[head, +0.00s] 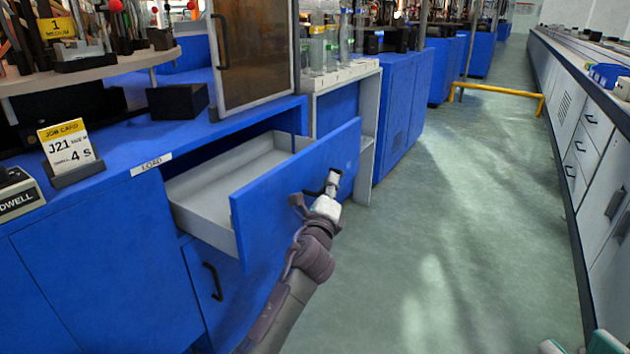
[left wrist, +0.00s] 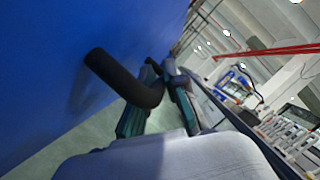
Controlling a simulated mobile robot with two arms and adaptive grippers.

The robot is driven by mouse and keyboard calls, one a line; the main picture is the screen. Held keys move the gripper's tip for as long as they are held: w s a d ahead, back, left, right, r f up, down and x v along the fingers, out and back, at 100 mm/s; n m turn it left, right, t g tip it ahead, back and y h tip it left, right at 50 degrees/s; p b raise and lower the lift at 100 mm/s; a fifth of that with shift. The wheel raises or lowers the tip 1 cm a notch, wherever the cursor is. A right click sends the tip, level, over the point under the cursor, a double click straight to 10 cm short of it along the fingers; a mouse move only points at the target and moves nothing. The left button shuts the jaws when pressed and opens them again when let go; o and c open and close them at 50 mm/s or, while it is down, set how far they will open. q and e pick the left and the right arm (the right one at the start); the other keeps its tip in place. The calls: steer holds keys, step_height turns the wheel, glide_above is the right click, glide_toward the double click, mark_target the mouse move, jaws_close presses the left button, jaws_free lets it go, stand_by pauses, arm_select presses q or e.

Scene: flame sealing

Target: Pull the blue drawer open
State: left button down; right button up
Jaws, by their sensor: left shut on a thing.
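The blue drawer (head: 290,185) is pulled well out of the blue bench, and its pale grey inside is partly visible and looks empty. Its black handle (head: 322,190) is on the front panel. My left gripper (head: 333,182) is shut on this handle, with the arm reaching up from below. In the left wrist view, the curved black handle (left wrist: 112,72) runs between the teal fingers of my left gripper (left wrist: 158,78), beside the blue drawer front (left wrist: 60,60). Two teal parts of my right gripper (head: 578,346) show apart at the bottom right edge, empty.
A blue cupboard door with a black handle (head: 212,281) is below the drawer. A job card stand (head: 70,152) and a black box (head: 178,101) stand on the bench top. Green floor (head: 450,230) is clear to the right, up to a grey cabinet row (head: 590,130).

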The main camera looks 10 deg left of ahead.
arm_select(q)
steer(key=shift+s+d+f, duration=0.1)
steer(key=shift+s+d, duration=0.05)
steer(key=shift+d, duration=0.3)
steer(key=c, duration=1.2)
jaws_free()
steer(key=shift+s, duration=0.1)
steer(key=v, duration=1.1)
steer(key=shift+s, duration=0.4)
